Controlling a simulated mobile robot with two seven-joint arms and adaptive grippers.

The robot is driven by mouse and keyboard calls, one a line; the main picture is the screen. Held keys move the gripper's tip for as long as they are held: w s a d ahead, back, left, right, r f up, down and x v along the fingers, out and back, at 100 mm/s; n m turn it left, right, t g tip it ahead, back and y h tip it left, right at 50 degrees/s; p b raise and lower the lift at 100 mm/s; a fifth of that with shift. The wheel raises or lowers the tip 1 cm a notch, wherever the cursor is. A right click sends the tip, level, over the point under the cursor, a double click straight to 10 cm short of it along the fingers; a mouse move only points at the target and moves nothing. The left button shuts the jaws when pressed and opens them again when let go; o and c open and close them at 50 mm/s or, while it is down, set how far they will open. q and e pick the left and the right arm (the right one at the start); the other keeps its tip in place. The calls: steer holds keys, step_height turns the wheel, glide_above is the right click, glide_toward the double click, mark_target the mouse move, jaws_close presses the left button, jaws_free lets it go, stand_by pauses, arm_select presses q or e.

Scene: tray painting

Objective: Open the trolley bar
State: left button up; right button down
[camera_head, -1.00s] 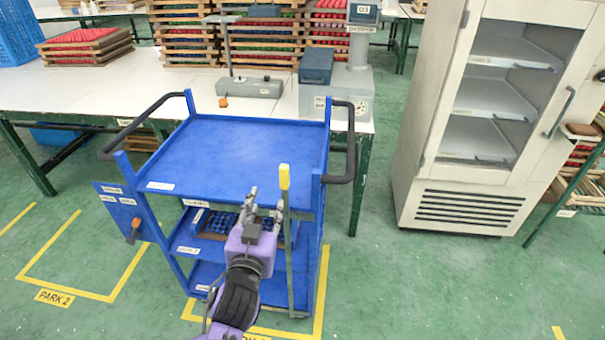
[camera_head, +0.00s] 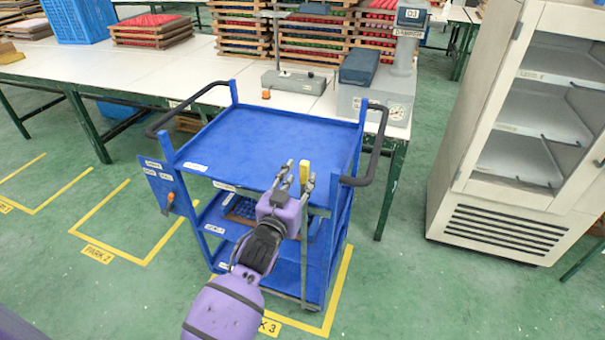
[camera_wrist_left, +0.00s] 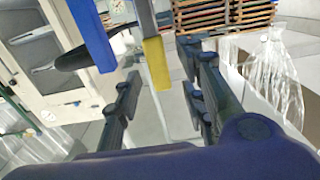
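The blue trolley (camera_head: 262,135) stands in the middle of the head view. Its upright grey bar (camera_head: 304,258) is at the front right, with a yellow end (camera_head: 304,172) at the top. My left gripper (camera_head: 294,179) is at the bar's upper end, in front of the trolley. In the left wrist view its fingers (camera_wrist_left: 163,95) are spread, and the yellow end (camera_wrist_left: 153,63) appears between them. I cannot tell whether they touch it. My right gripper is not in view.
A long white table (camera_head: 190,65) with stacked trays (camera_head: 330,35) and a scale (camera_head: 385,95) is behind the trolley. A glass-door cabinet (camera_head: 510,215) stands at the right. Black handles (camera_head: 375,145) stick out from the trolley's sides. Green floor is free at the front left.

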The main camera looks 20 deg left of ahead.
arm_select(q)
steer(key=shift+w+d, duration=0.1)
steer(key=shift+w, duration=1.1)
jaws_close()
steer(key=shift+d, duration=0.1)
